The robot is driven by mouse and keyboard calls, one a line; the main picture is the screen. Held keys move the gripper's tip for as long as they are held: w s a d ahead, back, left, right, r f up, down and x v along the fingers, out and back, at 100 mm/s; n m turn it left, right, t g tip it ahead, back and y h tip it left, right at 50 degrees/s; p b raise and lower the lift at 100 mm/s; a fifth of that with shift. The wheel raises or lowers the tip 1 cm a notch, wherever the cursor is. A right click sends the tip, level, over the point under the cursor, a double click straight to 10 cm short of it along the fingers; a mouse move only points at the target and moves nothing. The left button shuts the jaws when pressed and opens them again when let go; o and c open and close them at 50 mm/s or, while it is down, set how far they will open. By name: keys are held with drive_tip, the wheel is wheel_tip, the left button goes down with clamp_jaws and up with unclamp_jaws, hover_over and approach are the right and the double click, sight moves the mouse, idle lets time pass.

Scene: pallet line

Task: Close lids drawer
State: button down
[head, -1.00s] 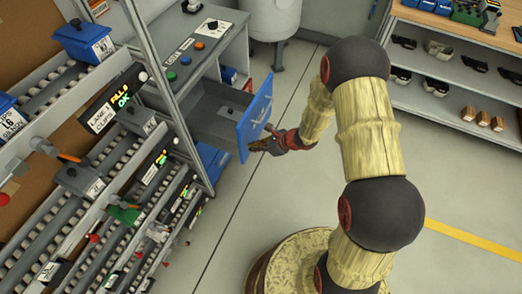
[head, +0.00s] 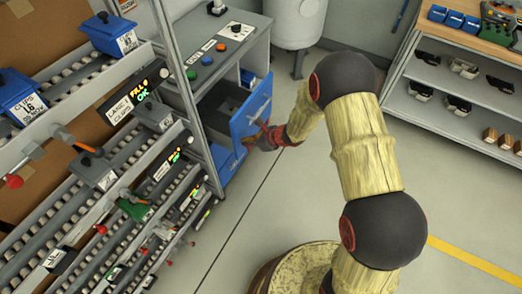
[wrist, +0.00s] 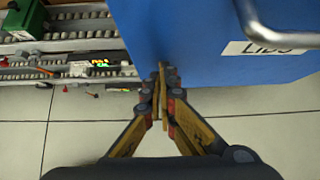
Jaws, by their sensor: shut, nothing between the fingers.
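The lids drawer is part of the grey cabinet and has a blue front (head: 252,106). It stands partly open, with its grey inside showing behind the front. In the wrist view the blue front (wrist: 210,50) fills the upper right, with a metal handle (wrist: 285,38) and a white label reading "LIDS" partly cut off. My gripper (head: 250,143) is at the lower edge of the drawer front in the head view. In the wrist view its fingertips (wrist: 162,70) are together, with nothing between them, over the left part of the blue front. I cannot tell whether they touch it.
A roller rack with blue bins (head: 110,35) stands left of the cabinet. The cabinet top (head: 215,50) carries coloured buttons. A pale tank (head: 298,20) stands behind. A shelf unit (head: 455,110) is at the right. The floor between is clear.

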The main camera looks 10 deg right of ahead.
drive_tip(key=w+a, duration=0.9)
drive_tip(key=a, duration=0.4)
drive_tip(key=shift+w+a, duration=0.25)
drive_tip(key=shift+w, duration=0.15)
drive_tip(key=shift+r, duration=0.15)
